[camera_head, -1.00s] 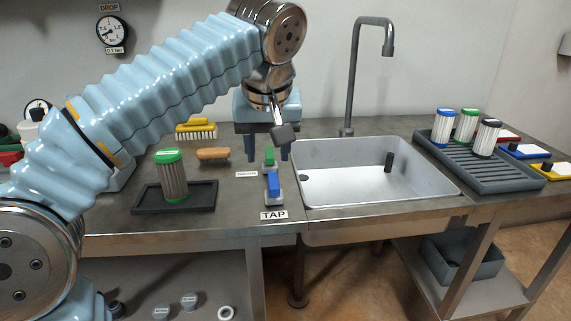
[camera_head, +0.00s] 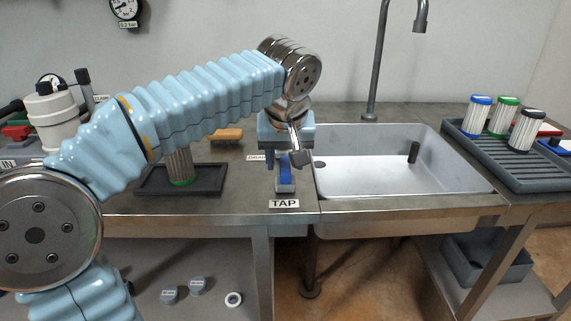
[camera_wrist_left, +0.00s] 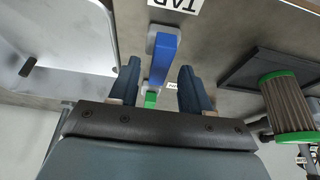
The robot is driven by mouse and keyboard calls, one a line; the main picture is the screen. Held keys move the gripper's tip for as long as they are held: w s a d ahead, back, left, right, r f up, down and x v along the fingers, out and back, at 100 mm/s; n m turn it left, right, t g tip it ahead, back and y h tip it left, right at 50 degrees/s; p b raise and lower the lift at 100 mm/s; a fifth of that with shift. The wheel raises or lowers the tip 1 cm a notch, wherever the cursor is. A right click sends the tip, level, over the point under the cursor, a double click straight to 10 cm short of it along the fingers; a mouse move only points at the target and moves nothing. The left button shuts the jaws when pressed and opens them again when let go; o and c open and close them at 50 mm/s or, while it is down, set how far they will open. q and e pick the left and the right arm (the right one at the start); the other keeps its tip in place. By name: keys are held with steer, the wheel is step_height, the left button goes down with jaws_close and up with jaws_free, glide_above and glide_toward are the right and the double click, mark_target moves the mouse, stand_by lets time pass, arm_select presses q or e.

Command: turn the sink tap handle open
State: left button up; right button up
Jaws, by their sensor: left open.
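The blue tap handle (camera_head: 285,181) stands on a light base by the counter's front edge, behind the TAP label (camera_head: 284,203). It also shows in the left wrist view (camera_wrist_left: 162,57), lined up with the gap between the fingers. My left gripper (camera_head: 284,158) is open and empty, just above and behind the handle, pointing down. In the left wrist view its two dark blue fingers (camera_wrist_left: 159,88) lie either side of the handle's line; I cannot tell whether they touch it. A green handle (camera_wrist_left: 151,99) shows behind the blue one there. My right gripper is not in view.
The sink basin (camera_head: 470,180) with its tall spout (camera_head: 377,65) lies right of the handle. A dark tray (camera_head: 211,180) holding a green-ended filter (camera_head: 180,165) lies left. A ribbed rack (camera_head: 535,177) with several filters stands far right.

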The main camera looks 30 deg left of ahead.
arm_select(q)
steer(key=shift+w+a+f, duration=0.1)
steer(key=shift+w+f, duration=0.05)
steer(key=shift+f, duration=0.35)
jaws_close()
